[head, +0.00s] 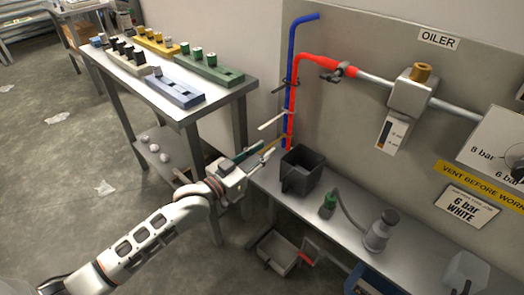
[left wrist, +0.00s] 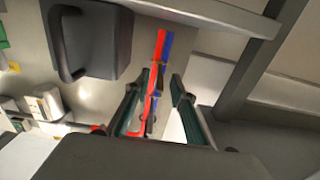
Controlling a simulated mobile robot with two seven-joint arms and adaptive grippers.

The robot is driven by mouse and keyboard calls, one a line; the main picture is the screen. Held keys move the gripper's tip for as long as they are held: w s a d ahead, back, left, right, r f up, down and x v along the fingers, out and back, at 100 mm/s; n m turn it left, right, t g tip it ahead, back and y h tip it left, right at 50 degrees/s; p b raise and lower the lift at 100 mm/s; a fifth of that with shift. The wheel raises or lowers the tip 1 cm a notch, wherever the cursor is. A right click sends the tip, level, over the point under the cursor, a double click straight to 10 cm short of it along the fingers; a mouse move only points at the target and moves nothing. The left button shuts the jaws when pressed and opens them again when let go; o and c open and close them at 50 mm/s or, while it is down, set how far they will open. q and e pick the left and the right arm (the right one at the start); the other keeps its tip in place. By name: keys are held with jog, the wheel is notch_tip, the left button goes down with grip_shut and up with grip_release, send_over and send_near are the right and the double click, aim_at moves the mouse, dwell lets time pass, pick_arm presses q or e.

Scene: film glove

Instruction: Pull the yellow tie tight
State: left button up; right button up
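The yellow tie (head: 281,141) shows small at the lower part of the red hose (head: 291,120) and blue hose (head: 291,70), low on the panel's left side. It is partly hidden by my left gripper (head: 268,152), which is just left of it. In the left wrist view my left gripper (left wrist: 157,100) has its two fingers apart, with the hoses visible between and beyond them. I cannot tell whether a finger touches the tie. A white tie (head: 271,121) and a dark tie (head: 284,86) sit higher on the hoses. My right gripper is out of view.
A dark bin (head: 302,171) stands on the bench (head: 344,217) right beside my left gripper. A table (head: 165,98) with colored block trays is at the left.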

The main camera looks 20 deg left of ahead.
pick_arm(q)
jog(key=shift+s, duration=0.1)
jog(key=v, duration=1.1)
jog(key=shift+s+a, duration=0.15)
jog(key=shift+s, duration=0.25)
